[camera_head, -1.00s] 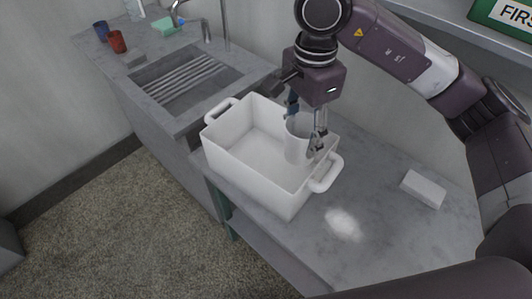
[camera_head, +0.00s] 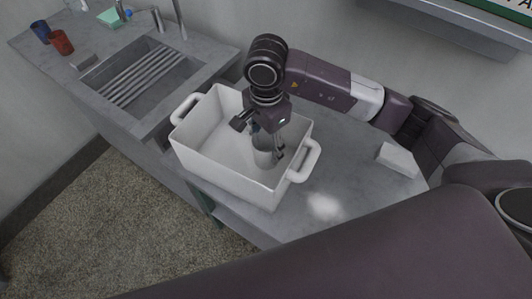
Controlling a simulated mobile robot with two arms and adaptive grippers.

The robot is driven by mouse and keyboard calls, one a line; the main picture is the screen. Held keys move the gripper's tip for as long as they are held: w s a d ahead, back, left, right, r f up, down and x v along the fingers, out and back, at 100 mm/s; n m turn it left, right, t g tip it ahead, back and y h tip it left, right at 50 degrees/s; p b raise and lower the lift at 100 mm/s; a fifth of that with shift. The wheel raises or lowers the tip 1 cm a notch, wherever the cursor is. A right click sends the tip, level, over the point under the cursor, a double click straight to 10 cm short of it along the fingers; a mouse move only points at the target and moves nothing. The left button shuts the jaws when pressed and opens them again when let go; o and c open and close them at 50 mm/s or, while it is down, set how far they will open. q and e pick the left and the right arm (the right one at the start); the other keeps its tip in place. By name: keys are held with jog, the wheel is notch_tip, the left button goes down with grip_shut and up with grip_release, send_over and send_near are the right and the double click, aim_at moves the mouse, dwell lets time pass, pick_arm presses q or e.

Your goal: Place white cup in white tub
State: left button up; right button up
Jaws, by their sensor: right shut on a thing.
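The white tub (camera_head: 222,172) with two looped handles stands on the grey counter in the middle of the head view. The white cup (camera_head: 264,155) is upright inside the tub's walls, toward the right end. My right gripper (camera_head: 270,150) points down into the tub and is shut on the cup. The gripper and arm hide part of the cup's top. I cannot tell whether the cup's base touches the tub's floor. My left gripper is not in view.
A sink (camera_head: 150,75) with a slatted rack lies at the left. A blue cup (camera_head: 41,32) and a red cup (camera_head: 61,42) stand beyond it. A white block (camera_head: 397,160) lies on the counter at the right. The counter's front right is clear.

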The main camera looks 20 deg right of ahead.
aim_at(266, 158)
jog(key=shift+s+f, duration=0.1)
jog(key=shift+f, duration=0.6)
notch_tip(266, 158, down, 4)
jog(key=shift+r+p, duration=0.25)
jog(key=shift+p, duration=0.25)
jog(key=shift+f, duration=0.5)
jog(key=o, duration=0.8)
jog(key=shift+f, duration=0.1)
jog(key=shift+c, duration=0.2)
jog(key=o, duration=0.5)
jog(key=shift+c, duration=0.2)
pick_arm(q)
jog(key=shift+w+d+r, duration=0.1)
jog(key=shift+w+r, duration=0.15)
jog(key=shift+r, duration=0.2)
